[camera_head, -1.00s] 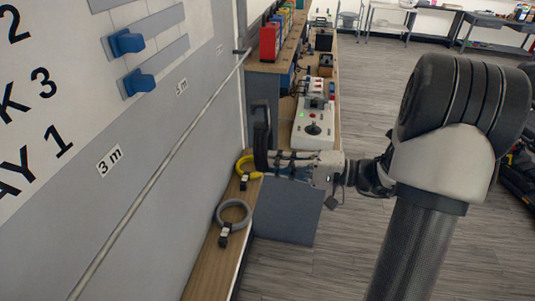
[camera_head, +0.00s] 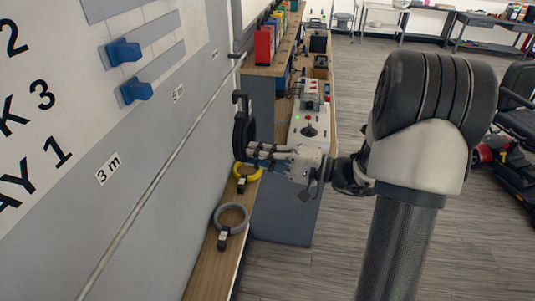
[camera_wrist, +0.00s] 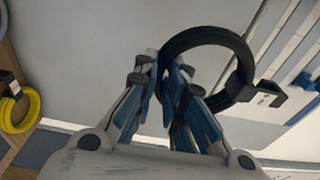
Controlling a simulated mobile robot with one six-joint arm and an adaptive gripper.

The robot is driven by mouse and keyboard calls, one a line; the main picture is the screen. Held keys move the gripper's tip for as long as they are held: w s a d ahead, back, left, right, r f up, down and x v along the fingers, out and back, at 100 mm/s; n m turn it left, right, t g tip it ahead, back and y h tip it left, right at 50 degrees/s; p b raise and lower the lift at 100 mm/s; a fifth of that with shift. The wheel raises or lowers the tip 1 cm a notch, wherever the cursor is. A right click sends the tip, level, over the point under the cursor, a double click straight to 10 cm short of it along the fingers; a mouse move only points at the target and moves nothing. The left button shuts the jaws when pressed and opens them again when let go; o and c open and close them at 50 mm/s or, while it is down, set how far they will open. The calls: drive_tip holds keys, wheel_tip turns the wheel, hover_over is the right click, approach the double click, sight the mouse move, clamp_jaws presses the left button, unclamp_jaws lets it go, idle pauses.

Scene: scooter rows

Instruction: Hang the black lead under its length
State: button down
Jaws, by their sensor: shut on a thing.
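The black lead (camera_head: 239,136) is coiled in a ring and held upright in my gripper (camera_head: 252,150), in front of the grey wall. In the wrist view the black ring (camera_wrist: 222,34) rises from between the blue-padded fingertips (camera_wrist: 168,68). A black clip with a pale label (camera_wrist: 266,96) sits on its right side. The wall panel carries a "3 m" label (camera_head: 108,169) and a "5 m" label (camera_head: 178,94). The lead is apart from the pegs.
A grey coil (camera_head: 231,216) and a yellow coil (camera_head: 247,172) lie on the wooden ledge (camera_head: 203,281) below the wall. A bench (camera_head: 283,212) with boxes and a control unit stands beyond my gripper. A scooter (camera_head: 515,150) is at far right. Floor between is clear.

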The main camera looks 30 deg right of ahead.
drive_tip(key=w+a+f, duration=0.2)
drive_tip(key=w+a, duration=0.3)
drive_tip(key=a, duration=0.1)
drive_tip(key=shift+a, duration=0.35)
idle(0.5)
